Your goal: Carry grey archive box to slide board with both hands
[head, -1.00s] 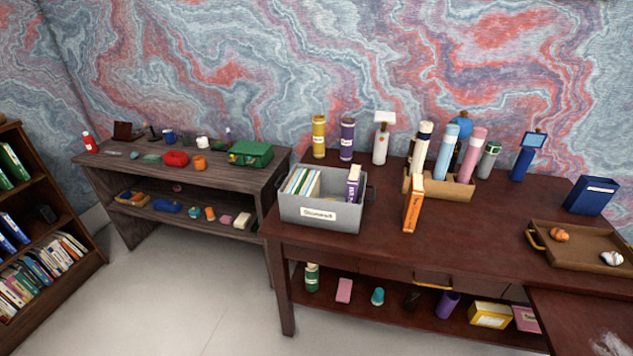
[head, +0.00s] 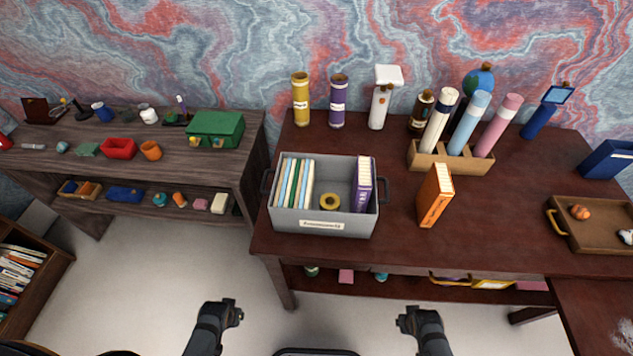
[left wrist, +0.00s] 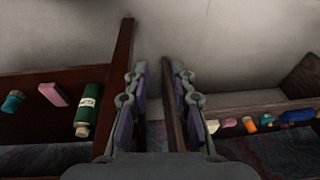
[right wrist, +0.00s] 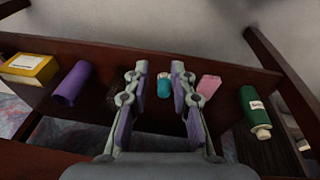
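The grey archive box (head: 323,228) stands upright at the left end of the dark red desk, with a label on its front and dark handles on its left and right sides. It holds several thin files (head: 297,183), a purple binder (head: 362,186) and a yellow ring (head: 330,202). My left gripper (head: 236,312) and right gripper (head: 405,318) are in front of the desk, apart from the box. Gaps show between the fingers of the left gripper (left wrist: 154,72) and right gripper (right wrist: 160,70); both are open and empty. I cannot identify a slide board.
An orange book (head: 435,195) stands right of the box, before a tube holder (head: 425,160). Yellow (head: 300,100) and purple (head: 338,103) cylinders stand behind the box. A wooden tray (head: 590,238) is at right. A grey-brown side table (head: 75,135) stands left, across a gap.

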